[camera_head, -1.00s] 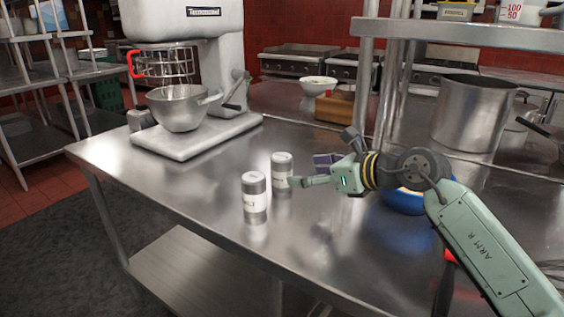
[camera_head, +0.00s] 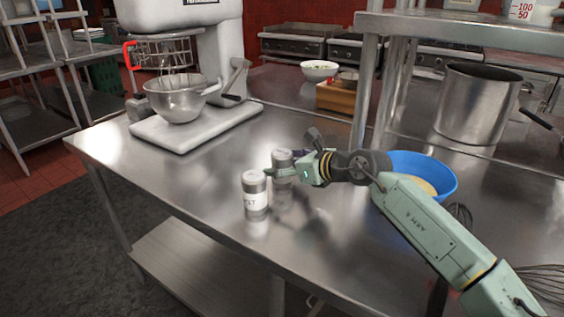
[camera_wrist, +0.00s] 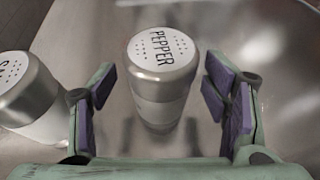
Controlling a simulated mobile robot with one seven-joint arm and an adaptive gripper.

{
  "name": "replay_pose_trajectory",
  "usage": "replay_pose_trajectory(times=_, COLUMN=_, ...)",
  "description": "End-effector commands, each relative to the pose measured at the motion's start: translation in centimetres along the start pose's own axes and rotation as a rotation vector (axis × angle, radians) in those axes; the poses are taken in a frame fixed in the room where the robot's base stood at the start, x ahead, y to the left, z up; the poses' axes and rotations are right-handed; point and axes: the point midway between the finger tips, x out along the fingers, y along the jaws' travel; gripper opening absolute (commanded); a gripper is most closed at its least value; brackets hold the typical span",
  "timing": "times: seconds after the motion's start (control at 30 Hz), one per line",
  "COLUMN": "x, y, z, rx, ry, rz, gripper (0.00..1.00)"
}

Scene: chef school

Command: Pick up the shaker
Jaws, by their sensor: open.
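Two metal shakers with white labels stand upright on the steel table. The pepper shaker (camera_wrist: 160,75) is between the spread purple finger pads of my open gripper (camera_wrist: 165,105) in the wrist view, with a gap on both sides. In the head view the pepper shaker (camera_head: 282,160) is the rear one, partly hidden by my gripper (camera_head: 290,172). The other shaker (camera_head: 255,195), whose label is only partly readable, stands just in front and to the left. It also shows at the left edge of the wrist view (camera_wrist: 28,98), outside the left finger.
A blue bowl (camera_head: 440,177) with yellowish contents sits right of the shakers, behind my arm. A stand mixer (camera_head: 185,130) is at the back left, a large pot (camera_head: 475,105) at the back right. The table (camera_head: 180,180) is clear left of the shakers.

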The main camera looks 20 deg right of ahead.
Motion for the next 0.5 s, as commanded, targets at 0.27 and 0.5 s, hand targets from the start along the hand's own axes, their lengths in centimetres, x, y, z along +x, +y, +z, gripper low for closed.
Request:
replay_pose_trajectory(times=0.27, x=0.91, y=-0.03, z=-0.13, rx=0.000, ry=0.000, rz=-0.001, gripper=0.69)
replay_pose_trajectory(times=0.5, x=0.88, y=-0.01, z=-0.12, rx=0.001, ry=0.000, rz=-0.001, gripper=0.57)
